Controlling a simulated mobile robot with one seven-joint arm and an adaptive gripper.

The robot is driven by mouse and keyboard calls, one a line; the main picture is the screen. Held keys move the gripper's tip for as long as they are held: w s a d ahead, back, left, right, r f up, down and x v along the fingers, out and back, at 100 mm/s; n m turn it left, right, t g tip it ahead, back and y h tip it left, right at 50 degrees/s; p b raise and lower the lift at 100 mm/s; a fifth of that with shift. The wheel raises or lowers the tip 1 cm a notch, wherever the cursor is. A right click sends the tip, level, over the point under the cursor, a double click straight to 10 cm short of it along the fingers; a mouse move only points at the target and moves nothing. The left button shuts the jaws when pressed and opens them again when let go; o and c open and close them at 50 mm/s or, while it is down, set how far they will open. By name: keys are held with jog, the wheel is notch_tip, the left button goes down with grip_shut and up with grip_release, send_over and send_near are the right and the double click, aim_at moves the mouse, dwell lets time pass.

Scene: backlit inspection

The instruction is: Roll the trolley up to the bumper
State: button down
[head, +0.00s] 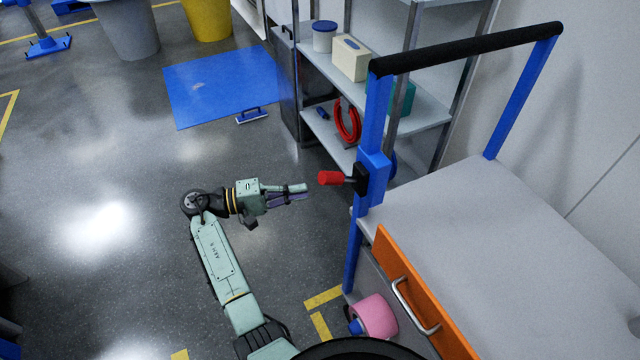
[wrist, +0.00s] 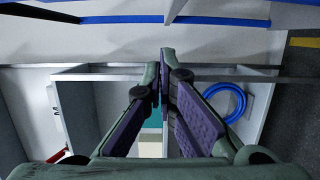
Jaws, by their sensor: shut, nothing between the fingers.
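The trolley has a pale grey top (head: 440,215), a blue upright frame, a black push bar (head: 465,48), an orange drawer front (head: 420,300) and a pink wheel (head: 374,316) below. A red knob (head: 330,178) sticks out leftward from a black and blue block on its near post. My gripper (head: 304,188) is shut and empty just left of the knob, with a small gap visible between them. In the wrist view my fingers (wrist: 166,55) meet at the tips with nothing between them. I cannot identify the bumper in either view.
A grey shelf unit (head: 425,115) stands behind the trolley, holding a red coil (head: 347,122) and a cream box (head: 350,58). A blue coil (wrist: 222,103) shows in the wrist view. A blue panel (head: 220,85) lies on the floor.

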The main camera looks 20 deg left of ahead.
jog(key=w+d+p, duration=0.2)
jog(key=d+p, duration=0.2)
jog(key=d, duration=0.7)
jog(key=shift+d+r, duration=0.1)
jog(key=shift+d, duration=0.15)
